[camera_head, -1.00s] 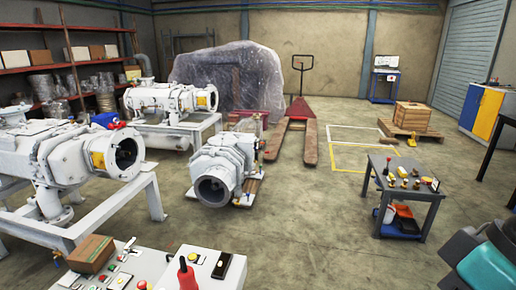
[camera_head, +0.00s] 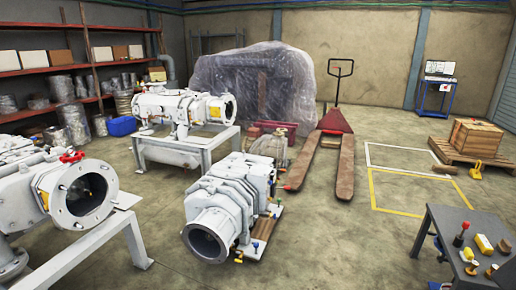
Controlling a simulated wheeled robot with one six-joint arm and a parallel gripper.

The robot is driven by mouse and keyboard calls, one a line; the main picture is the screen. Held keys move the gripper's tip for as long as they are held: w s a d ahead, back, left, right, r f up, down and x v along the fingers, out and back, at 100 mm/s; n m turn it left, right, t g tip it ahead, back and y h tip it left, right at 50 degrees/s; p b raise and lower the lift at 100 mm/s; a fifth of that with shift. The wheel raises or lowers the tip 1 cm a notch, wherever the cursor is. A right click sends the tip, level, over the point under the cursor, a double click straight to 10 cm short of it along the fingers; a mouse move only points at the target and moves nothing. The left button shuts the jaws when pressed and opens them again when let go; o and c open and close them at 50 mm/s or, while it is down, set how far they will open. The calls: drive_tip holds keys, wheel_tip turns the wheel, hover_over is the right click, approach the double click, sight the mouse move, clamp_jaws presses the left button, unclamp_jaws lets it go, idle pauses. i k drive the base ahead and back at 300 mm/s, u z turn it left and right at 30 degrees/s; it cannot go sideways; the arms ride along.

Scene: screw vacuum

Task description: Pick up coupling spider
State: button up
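I cannot pick out a coupling spider for certain in the head view. My gripper is out of view.
A white pump unit (camera_head: 228,205) sits low on the floor in the middle. White machines on frames (camera_head: 75,195) stand at left. A red pallet jack (camera_head: 335,122) and a wooden crate on a pallet (camera_head: 474,137) stand farther back. Open floor (camera_head: 340,245) lies before the table.

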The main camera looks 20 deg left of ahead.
sight(79, 155)
drive_tip(key=i, duration=2.05)
drive_tip(key=u, duration=2.2)
drive_tip(key=i, duration=1.65)
drive_tip(key=u, duration=1.25)
